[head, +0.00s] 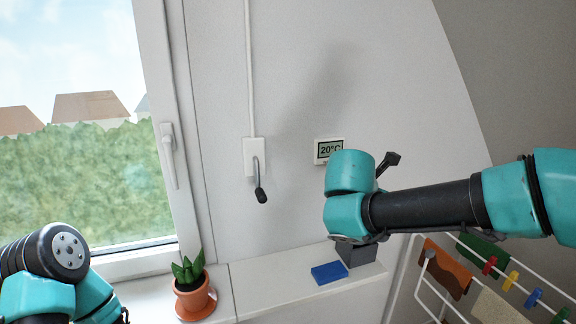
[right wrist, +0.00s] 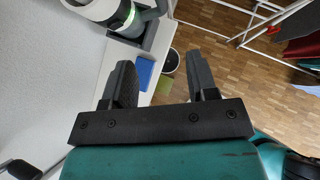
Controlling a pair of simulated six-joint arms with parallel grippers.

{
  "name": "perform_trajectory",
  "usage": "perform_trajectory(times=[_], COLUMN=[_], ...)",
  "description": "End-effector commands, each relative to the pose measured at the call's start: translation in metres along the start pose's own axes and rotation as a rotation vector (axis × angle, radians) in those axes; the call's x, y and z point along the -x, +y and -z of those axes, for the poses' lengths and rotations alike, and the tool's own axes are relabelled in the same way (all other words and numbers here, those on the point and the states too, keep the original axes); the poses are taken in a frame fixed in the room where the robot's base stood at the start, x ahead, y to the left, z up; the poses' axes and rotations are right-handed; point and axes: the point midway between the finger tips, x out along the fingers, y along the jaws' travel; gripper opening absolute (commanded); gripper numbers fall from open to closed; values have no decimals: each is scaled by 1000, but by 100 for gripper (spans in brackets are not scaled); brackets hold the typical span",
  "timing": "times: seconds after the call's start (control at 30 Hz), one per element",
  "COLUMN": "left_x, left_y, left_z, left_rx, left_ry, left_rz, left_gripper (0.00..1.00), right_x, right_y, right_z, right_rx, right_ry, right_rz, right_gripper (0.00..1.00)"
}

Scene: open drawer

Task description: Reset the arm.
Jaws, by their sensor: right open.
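My right arm (head: 425,205) reaches in from the right of the head view. Its teal wrist (head: 350,195) is in front of the wall, above the ledge. My right gripper (right wrist: 158,68) is open in the right wrist view, with nothing between its two dark fingers. In the head view its fingers are hidden behind the wrist. My left arm (head: 50,270) shows at the lower left, and its gripper is out of frame.
A white ledge (head: 275,288) bears a blue block (head: 329,272) and a grey box (head: 358,252). A potted plant (head: 192,290) stands left. A wall lever (head: 261,190), a thermometer (head: 328,150) and a drying rack (head: 425,285) are nearby.

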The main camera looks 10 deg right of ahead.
Motion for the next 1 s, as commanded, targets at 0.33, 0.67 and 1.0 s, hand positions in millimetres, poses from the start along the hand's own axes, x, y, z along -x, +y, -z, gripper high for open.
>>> perform_trajectory(times=[0.33, 0.67, 1.0], left_x=[0, 0, 0], left_y=[0, 0, 0], left_z=[0, 0, 0], left_rx=[0, 0, 0], left_ry=[0, 0, 0], left_rz=[0, 0, 0], left_gripper=[49, 49, 49], right_x=[-91, -179, -240], right_y=[15, -3, -53], right_z=[116, 277, 404], right_rx=[-235, -819, -1626], right_ry=[368, 806, 934], right_rz=[67, 351, 802], right_gripper=[53, 53, 53])
